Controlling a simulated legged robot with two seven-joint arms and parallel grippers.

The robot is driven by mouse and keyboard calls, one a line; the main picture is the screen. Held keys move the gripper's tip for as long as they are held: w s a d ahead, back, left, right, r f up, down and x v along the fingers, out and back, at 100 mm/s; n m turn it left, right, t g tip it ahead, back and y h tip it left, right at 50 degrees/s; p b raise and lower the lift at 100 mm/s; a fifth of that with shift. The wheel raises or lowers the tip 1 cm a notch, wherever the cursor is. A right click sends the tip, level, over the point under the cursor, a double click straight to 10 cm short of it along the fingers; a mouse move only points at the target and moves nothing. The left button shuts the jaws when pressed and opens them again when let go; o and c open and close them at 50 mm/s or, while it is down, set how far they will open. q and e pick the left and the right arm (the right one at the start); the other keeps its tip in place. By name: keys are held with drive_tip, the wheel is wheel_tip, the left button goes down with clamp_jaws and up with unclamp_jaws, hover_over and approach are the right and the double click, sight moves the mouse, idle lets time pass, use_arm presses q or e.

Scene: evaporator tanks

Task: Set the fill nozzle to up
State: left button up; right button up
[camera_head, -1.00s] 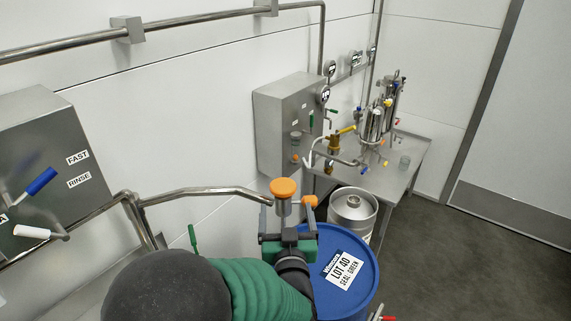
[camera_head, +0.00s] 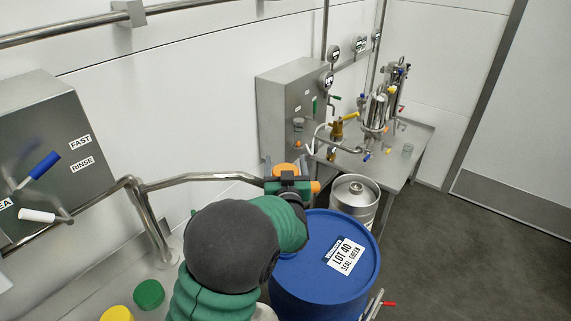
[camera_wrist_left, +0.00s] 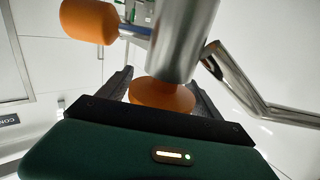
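The fill nozzle is a silver cylinder with an orange cap and an orange side knob, by the end of a bent steel pipe (camera_head: 205,179). In the left wrist view its silver body (camera_wrist_left: 182,38), round orange cap (camera_wrist_left: 163,95) and orange side knob (camera_wrist_left: 90,20) show close up. My left gripper (camera_head: 286,172) is at the nozzle and hides most of it in the head view; orange shows just past it. In the left wrist view the left gripper's dark fingers (camera_wrist_left: 163,85) stand apart on either side of the cap; firm contact is not clear. My right gripper is out of view.
A blue drum (camera_head: 318,272) labelled LOT 40 stands below and right of the nozzle, with a steel keg (camera_head: 355,193) behind it. A control box (camera_head: 40,150) with blue and white levers is at left. A steel table (camera_head: 415,145) with valves stands behind.

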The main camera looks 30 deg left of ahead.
use_arm(q)
clamp_jaws()
wheel_tip(320, 180, up, 27)
drive_tip(key=p, duration=1.8)
drive_tip(key=shift+a, duration=0.1)
drive_tip(key=shift+c, duration=0.4)
unclamp_jaws()
drive_tip(key=o, duration=0.4)
drive_tip(key=shift+f, duration=0.1)
drive_tip(key=shift+o, duration=0.2)
drive_tip(key=shift+f, duration=0.1)
